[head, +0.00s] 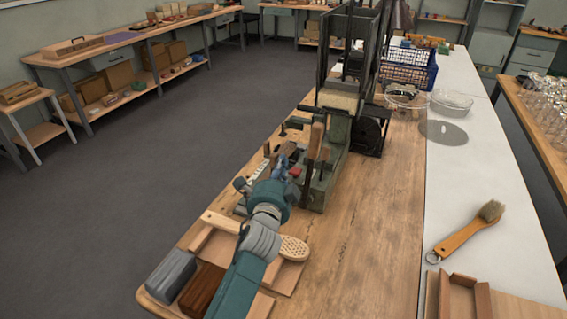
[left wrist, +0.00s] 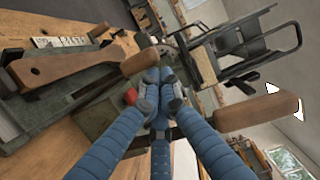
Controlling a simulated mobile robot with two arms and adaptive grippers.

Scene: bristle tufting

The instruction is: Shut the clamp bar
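The tufting machine (head: 340,125) stands on the wooden bench, with a long upright wooden-handled lever (head: 316,142) at its front. I cannot tell for certain which part is the clamp bar. My left gripper (head: 283,166) is low beside the machine's front left, close to a red knob (head: 295,171). In the left wrist view, the blue fingers (left wrist: 160,86) come together at their tips, with nothing clearly held between them. The red knob (left wrist: 130,97) is just left of the fingertips. Wooden handles show above left (left wrist: 140,61) and at right (left wrist: 257,111). My right gripper is out of view.
A perforated wooden brush blank (head: 293,247) lies near my left forearm, by grey and brown blocks (head: 171,275) at the bench corner. A finished brush (head: 467,232) lies on the white strip at right. A blue basket (head: 408,68) stands behind. The bench's right middle is clear.

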